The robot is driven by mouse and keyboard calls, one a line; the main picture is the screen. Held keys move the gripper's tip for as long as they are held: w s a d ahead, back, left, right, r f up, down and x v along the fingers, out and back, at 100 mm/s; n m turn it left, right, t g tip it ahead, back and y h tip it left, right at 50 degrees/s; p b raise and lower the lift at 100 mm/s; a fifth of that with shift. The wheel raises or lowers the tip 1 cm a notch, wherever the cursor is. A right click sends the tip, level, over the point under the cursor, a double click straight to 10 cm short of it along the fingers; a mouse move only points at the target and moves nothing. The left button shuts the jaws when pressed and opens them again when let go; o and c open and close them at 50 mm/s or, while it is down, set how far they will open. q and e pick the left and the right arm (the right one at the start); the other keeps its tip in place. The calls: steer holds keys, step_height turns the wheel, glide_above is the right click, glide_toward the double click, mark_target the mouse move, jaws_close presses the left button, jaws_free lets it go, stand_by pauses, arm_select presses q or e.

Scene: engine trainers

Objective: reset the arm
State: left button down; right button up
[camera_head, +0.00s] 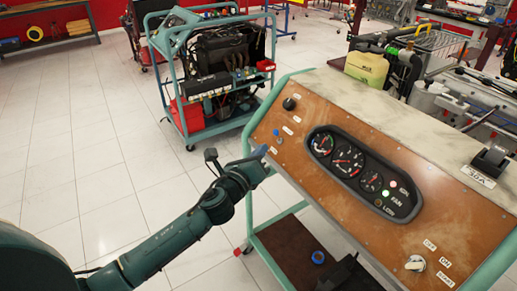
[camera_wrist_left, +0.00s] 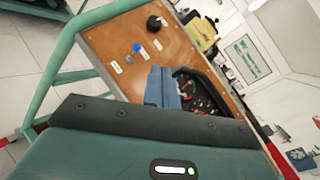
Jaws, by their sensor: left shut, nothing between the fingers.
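My left gripper (camera_head: 262,153) reaches in from the left in the head view. Its fingertips are at the left edge of the wooden control panel (camera_head: 400,232), close to a blue knob. In the left wrist view the blue-grey fingers (camera_wrist_left: 163,88) are shut together with nothing between them, in front of the panel (camera_wrist_left: 110,40). I cannot tell whether they touch the panel. My right gripper is not in view.
The panel carries a black knob (camera_head: 289,104), a gauge cluster (camera_head: 350,165) with a lit green lamp, and a key switch (camera_head: 415,263) at lower right. A green engine trolley (camera_head: 165,75) stands behind. Tiled floor (camera_head: 100,190) at left is clear.

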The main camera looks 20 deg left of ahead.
arm_select(q)
steer(key=shift+s+r, duration=0.2)
steer(key=shift+s, duration=0.2)
steer(key=s+d+f+n+g, duration=0.1)
steer(key=s+f+n+g, duration=0.2)
steer(key=s+f+n, duration=0.6)
steer(key=s+d+f+n+g, duration=0.2)
steer(key=s+f+n+g, duration=0.2)
steer(key=s+f+n, duration=0.6)
steer(key=s+n, duration=0.7)
steer(key=n, duration=0.2)
steer(key=shift+s+d+f, duration=0.15)
steer(key=shift+s+f, duration=0.1)
